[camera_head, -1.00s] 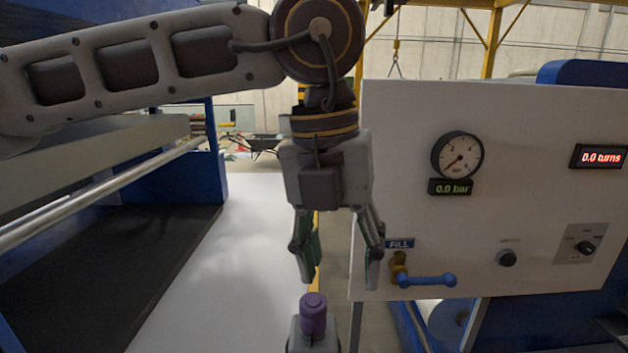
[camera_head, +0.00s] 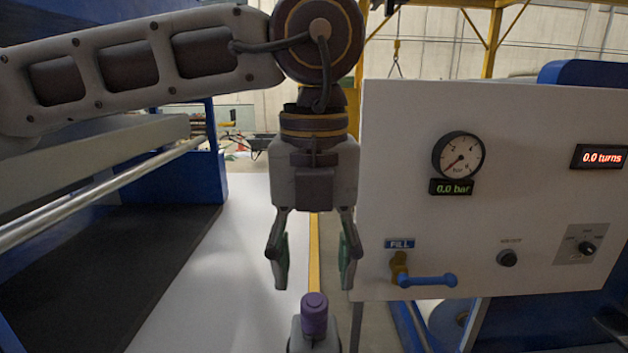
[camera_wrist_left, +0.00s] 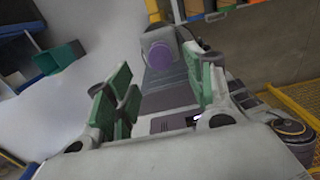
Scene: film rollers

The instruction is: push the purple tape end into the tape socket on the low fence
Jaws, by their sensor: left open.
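A purple cylindrical piece (camera_head: 314,314), which may be the purple tape end, stands upright on a grey block (camera_head: 301,338) at the bottom centre of the head view. In the left wrist view the purple piece (camera_wrist_left: 162,54) shows as a round end on its grey block, beyond the fingers. My left gripper (camera_head: 313,275) is open and empty. It points down, with its green-padded fingertips just above the purple piece in the picture and apart from it. The left gripper (camera_wrist_left: 160,80) also shows open in the wrist view. I cannot make out the tape socket. My right gripper is not in view.
A white panel (camera_head: 450,120) stands close on the right, with a gauge (camera_head: 458,156) and a blue-handled valve (camera_head: 428,281). A dark belt or mat (camera_head: 110,265) and blue frames lie on the left. A yellow post or stripe (camera_head: 314,240) shows behind the fingers.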

